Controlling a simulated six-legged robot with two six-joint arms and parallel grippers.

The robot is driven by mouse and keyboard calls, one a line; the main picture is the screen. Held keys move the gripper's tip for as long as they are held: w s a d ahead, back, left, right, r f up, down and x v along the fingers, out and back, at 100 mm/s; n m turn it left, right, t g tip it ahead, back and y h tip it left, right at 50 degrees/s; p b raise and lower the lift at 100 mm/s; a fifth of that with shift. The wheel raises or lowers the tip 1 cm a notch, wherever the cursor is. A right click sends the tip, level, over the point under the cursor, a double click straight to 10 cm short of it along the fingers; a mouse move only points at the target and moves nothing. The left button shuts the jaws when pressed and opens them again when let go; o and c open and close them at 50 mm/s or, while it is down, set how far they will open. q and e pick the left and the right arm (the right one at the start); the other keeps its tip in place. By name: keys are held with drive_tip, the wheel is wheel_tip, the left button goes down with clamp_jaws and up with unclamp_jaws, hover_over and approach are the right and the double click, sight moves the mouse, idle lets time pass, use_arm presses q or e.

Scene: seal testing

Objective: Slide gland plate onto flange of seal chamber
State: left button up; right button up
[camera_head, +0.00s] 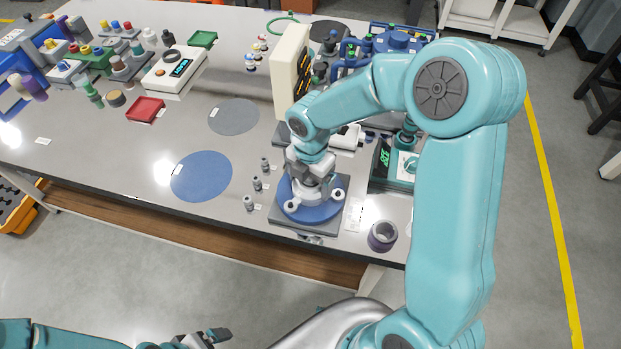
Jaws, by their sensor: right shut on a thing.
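The seal chamber's round blue flange (308,214) sits on a grey square base (325,229) near the front edge of the bench. The grey gland plate (318,193) is over the middle of the flange, with round lugs at its sides. My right gripper (312,180) points down from above and is shut on the gland plate. The gripper and wrist hide part of the plate, so I cannot tell whether it is fully seated or slightly above the flange. My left gripper (207,338) is low at the bottom edge, away from the bench; its jaw opening is unclear.
Several small grey fittings (257,184) stand left of the chamber. A dark grey ring (382,236) stands to its right. A tall cream box (291,66) stands behind. Blue (202,176) and grey (234,117) round mats lie bare on the left. A red tray (145,109) is farther left.

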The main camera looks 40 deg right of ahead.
idle(0.6)
drive_tip(key=o, duration=1.1)
wheel_tip(320, 180, up, 9)
drive_tip(key=p, duration=0.8)
drive_tip(key=shift+r, duration=0.1)
drive_tip(key=shift+f, duration=0.2)
drive_tip(key=shift+s, duration=0.1)
